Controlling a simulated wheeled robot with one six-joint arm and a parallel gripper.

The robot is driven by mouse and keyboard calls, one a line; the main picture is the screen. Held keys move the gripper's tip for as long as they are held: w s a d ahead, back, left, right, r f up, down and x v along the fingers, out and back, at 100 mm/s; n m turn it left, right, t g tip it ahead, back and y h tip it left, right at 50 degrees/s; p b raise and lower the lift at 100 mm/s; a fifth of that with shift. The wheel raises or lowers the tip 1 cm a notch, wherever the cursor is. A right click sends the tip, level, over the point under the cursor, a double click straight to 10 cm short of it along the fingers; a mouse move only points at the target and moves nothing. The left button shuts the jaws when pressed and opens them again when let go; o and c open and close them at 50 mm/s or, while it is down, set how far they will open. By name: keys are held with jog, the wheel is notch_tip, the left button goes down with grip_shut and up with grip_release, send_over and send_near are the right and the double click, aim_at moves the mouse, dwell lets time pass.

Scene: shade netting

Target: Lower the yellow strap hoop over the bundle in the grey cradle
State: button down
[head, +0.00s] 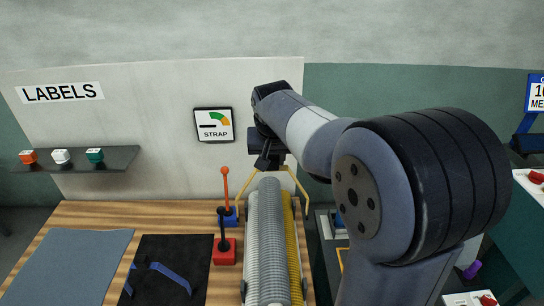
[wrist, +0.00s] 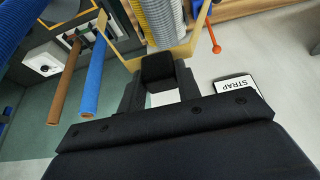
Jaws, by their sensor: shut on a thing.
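The bundle (head: 268,245) lies lengthwise at the table's right side, a thick grey ribbed roll beside a yellow one. It also shows at the top of the wrist view (wrist: 163,20). My gripper (head: 268,162) is shut on the top of the yellow strap hoop (head: 297,183), above the bundle's far end. The hoop's legs slope down and outward on either side of that end; how low they reach is unclear. In the wrist view, the hoop (wrist: 184,50) crosses just beyond my gripper (wrist: 160,88). The grey cradle is not clearly visible under the bundle.
An orange lever on a blue base (head: 229,214) and a black lever on a red base (head: 223,250) stand close left of the bundle. A STRAP gauge sign (head: 214,125) is on the back panel. My arm blocks much of the right side.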

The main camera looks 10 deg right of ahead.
jog(key=shift+f+b, duration=9.4)
jog(key=shift+f, duration=3.3)
jog(key=c, duration=0.9)
grip_release()
jog(key=shift+c, duration=0.2)
jog(key=d+v, duration=0.1)
jog(key=v, duration=1)
jog(key=shift+a, duration=0.5)
jog(key=shift+f, duration=0.2)
